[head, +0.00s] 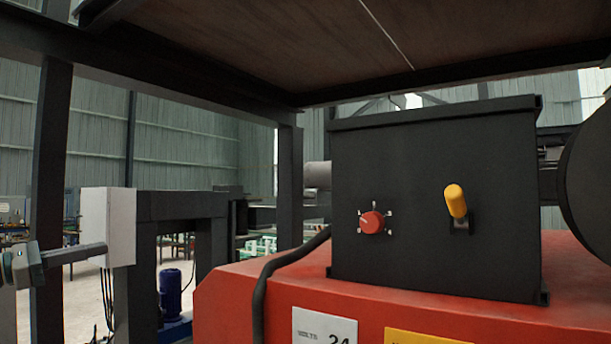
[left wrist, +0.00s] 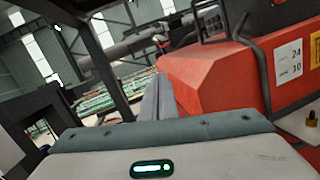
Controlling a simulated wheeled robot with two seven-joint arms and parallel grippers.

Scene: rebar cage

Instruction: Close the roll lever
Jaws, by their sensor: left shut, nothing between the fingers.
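The roll lever (head: 456,203) has a yellow handle on a small black mount, on the front of a dark box (head: 430,265) in the head view. Its handle points up and leans slightly left. My left gripper (head: 103,248) is at the far left of the head view, shut and empty, pointing right. It is well apart from the lever. In the left wrist view its closed fingers (left wrist: 158,97) reach forward beside the red housing. The lever cannot be made out in that view. My right gripper is not in view.
A red rotary knob (head: 371,222) sits left of the lever. The box stands on a red housing (head: 230,293), with a black cable (head: 260,285) at its left. A dark wheel (head: 590,185) is at the right edge. A dark panel (head: 300,40) hangs overhead. A white box (head: 108,212) stands near my left gripper.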

